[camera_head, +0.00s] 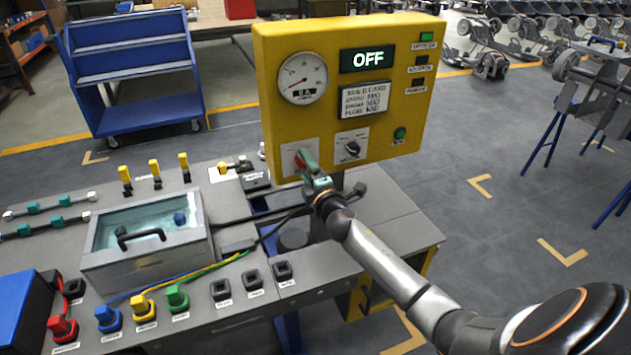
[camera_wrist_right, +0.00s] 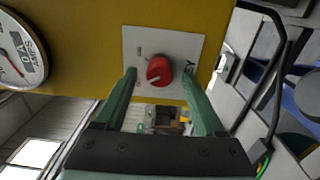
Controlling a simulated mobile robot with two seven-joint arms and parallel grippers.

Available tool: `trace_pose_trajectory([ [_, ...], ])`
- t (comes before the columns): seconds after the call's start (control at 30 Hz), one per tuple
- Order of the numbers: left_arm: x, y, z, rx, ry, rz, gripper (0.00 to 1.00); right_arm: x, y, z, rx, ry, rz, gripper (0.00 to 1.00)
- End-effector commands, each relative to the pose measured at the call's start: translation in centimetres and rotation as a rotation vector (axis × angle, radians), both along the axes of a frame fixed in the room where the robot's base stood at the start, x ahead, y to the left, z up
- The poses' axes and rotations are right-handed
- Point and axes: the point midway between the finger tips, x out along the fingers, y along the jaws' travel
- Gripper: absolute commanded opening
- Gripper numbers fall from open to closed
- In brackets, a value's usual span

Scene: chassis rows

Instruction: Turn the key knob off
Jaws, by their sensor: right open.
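A yellow control panel (camera_head: 400,110) stands on the bench, with a lit display (camera_head: 368,58) reading OFF. On the panel's lower left is a white plate with a red knob (camera_wrist_right: 159,70), largely hidden behind my right gripper in the head view. My right gripper (camera_head: 304,162) is at this plate. In the wrist view, its green fingers (camera_wrist_right: 158,76) are open, one on each side of the red knob. I see a gap on both sides, but cannot tell the depth. A black selector knob (camera_head: 352,148) sits to the right. My left gripper is not in view.
A round gauge (camera_head: 302,77) and a card are above the knobs; a green button (camera_head: 400,133) is at right. A clear-lidded box (camera_head: 145,260), cables and several coloured connectors cover the bench's left side. A blue cart (camera_head: 135,75) stands behind.

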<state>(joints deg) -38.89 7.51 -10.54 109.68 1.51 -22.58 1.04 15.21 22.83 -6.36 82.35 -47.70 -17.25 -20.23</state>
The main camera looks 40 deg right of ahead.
Motion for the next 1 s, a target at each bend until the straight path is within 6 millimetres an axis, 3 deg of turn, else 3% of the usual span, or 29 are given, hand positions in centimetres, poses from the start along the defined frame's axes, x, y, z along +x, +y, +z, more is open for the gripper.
trace_pose_trajectory([
  [0.4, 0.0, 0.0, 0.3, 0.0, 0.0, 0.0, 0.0, -7.4, 1.7, -0.2, 0.0, 0.004, 0.0, 0.71],
  [0.6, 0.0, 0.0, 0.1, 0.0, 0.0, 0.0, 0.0, -10.0, 2.4, -0.1, 0.0, 0.002, 0.0, 0.71],
  [1.0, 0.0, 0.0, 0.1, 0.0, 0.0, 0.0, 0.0, -11.2, 2.7, 0.0, -0.001, 0.002, -0.001, 0.71],
])
